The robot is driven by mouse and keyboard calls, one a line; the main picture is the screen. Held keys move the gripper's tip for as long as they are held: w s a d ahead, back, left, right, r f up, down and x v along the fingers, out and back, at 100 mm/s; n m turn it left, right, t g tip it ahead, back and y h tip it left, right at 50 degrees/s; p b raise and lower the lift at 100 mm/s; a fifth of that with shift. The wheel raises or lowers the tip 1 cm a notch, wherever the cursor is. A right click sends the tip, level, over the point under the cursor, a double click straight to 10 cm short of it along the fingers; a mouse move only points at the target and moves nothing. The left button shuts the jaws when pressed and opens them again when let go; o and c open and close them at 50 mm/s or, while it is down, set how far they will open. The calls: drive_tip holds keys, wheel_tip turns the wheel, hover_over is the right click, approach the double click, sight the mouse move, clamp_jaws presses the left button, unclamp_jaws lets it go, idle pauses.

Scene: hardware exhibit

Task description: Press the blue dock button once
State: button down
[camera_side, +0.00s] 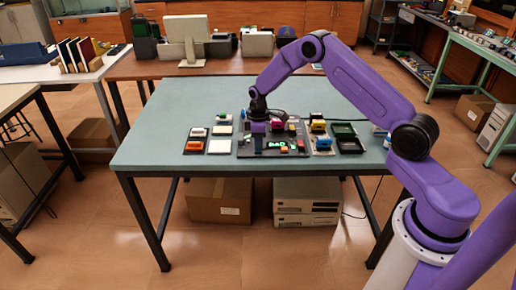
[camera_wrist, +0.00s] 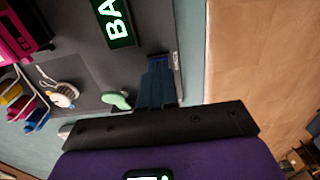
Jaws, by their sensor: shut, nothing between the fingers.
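My gripper (camera_side: 258,150) is shut and points down at the front left part of the dark dock panel (camera_side: 244,152). In the wrist view its dark blue fingers (camera_wrist: 158,62) are together with nothing between them, and their tips are over the panel close to its edge. I cannot make out the blue dock button for certain. A small bluish patch shows right at the fingertips in the wrist view, and the fingers may hide the button. I cannot tell whether the tips touch anything.
A magenta block (camera_wrist: 18,38) stands farther off. Black trays (camera_side: 350,147) sit right of the panel, light blocks (camera_side: 220,146) left. The front table strip is clear.

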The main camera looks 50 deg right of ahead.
drive_tip(key=shift+r, duration=3.5)
drive_tip(key=s+a+r+n, duration=0.1)
drive_tip(key=s+a+r, duration=0.5)
drive_tip(key=s+a, duration=0.25)
drive_tip(key=s+a+r+n, duration=0.1)
drive_tip(key=s+a+r, duration=0.55)
drive_tip(key=s, duration=0.25)
drive_tip(key=s+d+r, duration=0.1)
drive_tip(key=s, duration=1.1)
drive_tip(key=s+d+r+n, duration=0.1)
drive_tip(key=s, duration=1.1)
drive_tip(key=shift+d+r+n, duration=0.2)
drive_tip(key=shift+d+n, duration=0.05)
drive_tip(key=shift+n, duration=0.05)
